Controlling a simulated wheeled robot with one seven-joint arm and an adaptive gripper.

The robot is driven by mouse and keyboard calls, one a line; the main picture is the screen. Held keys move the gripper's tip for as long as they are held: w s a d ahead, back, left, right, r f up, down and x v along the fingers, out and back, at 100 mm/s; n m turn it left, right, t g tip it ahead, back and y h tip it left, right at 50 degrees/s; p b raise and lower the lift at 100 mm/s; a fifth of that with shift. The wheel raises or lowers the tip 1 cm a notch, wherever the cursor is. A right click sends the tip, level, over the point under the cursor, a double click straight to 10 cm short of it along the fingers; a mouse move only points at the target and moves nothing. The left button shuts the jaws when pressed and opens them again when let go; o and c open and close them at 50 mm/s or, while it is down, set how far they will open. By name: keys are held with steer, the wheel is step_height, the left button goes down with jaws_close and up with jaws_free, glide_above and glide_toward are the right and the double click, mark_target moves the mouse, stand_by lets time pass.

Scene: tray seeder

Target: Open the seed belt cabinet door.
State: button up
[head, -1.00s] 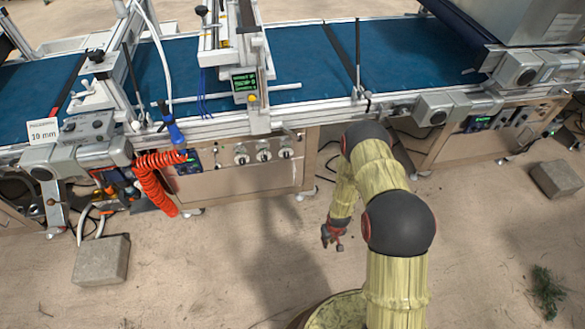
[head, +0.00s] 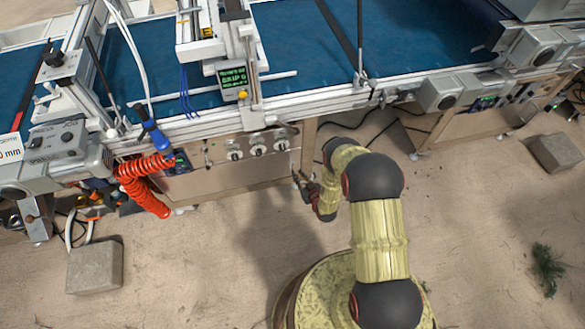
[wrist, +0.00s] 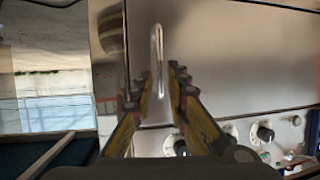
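The seed belt cabinet door (wrist: 230,60) is a brushed metal panel in the wrist view. In the head view the cabinet front (head: 235,203) is below the knob panel, and the door looks shut. A slim upright handle (wrist: 158,50) is on the door near its left edge in the wrist view. My gripper (wrist: 155,82) is open, and the handle lines up with the gap between its fingers. I cannot tell whether the handle is inside the gap or just beyond it. In the head view my gripper (head: 303,183) is close to the cabinet's right end.
Black knobs (wrist: 265,133) line the control panel beside the door. The blue belt (head: 300,45) and its metal rail run above the cabinet. An orange coiled hose (head: 142,185) hangs at the cabinet's left. A concrete block (head: 95,268) lies on the sandy floor; the floor before the cabinet is clear.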

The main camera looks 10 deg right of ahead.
mark_target(293, 168)
steer(key=shift+b+x, duration=1.3)
steer(key=shift+x, duration=2.05)
steer(key=shift+c, duration=0.8)
steer(key=shift+f, duration=0.1)
jaws_close()
steer(key=shift+s, duration=0.1)
